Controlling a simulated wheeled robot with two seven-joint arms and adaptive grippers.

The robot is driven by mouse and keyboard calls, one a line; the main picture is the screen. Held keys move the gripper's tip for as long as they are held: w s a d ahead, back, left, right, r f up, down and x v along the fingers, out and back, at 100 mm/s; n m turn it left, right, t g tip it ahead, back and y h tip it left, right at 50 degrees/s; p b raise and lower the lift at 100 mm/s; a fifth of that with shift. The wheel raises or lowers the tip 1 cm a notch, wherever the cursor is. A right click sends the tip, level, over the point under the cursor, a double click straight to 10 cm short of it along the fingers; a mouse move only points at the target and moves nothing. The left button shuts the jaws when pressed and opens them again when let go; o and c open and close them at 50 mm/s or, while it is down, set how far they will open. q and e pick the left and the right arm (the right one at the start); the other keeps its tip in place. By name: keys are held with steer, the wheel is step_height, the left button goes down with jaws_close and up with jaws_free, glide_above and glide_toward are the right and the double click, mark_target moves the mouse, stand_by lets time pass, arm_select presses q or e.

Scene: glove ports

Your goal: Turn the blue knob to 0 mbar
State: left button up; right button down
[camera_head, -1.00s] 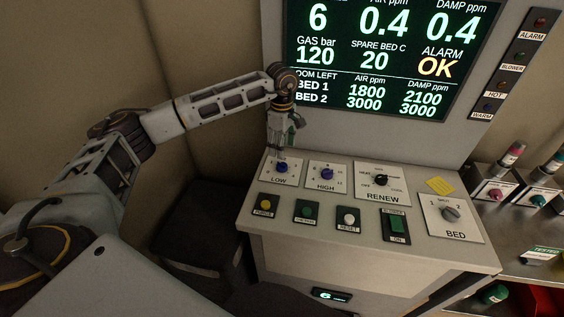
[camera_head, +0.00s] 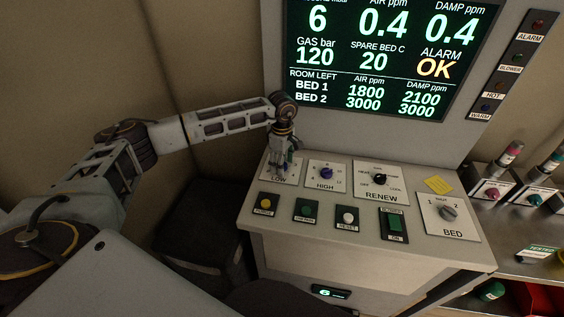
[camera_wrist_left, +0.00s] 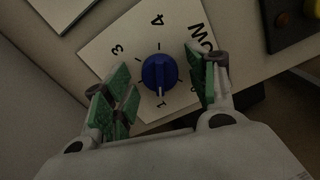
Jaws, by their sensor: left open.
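The blue knob (camera_wrist_left: 159,73) sits on a white plate (camera_wrist_left: 131,42) labelled LOW, with 1, 3 and 4 readable in the left wrist view. Its white pointer line points toward the 1. My left gripper (camera_wrist_left: 163,88) is open, its green-padded fingers on either side of the knob, with gaps showing. In the head view my left gripper (camera_head: 283,165) is over the LOW plate (camera_head: 268,177) at the console's left and mostly hides the knob. The large screen (camera_head: 385,55) shows a 6 under a cut-off mbar heading.
A violet-blue HIGH knob (camera_head: 326,173) is close to the right of the gripper. The RENEW knob (camera_head: 379,178) and BED knob (camera_head: 448,213) are farther right. A row of buttons, including a yellow one (camera_head: 266,202), lies in front. A small display (camera_head: 328,293) is on the console's front.

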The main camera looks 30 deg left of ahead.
arm_select(q)
steer(key=shift+c, duration=0.5)
steer(key=c, duration=1)
steer(key=shift+o, duration=0.2)
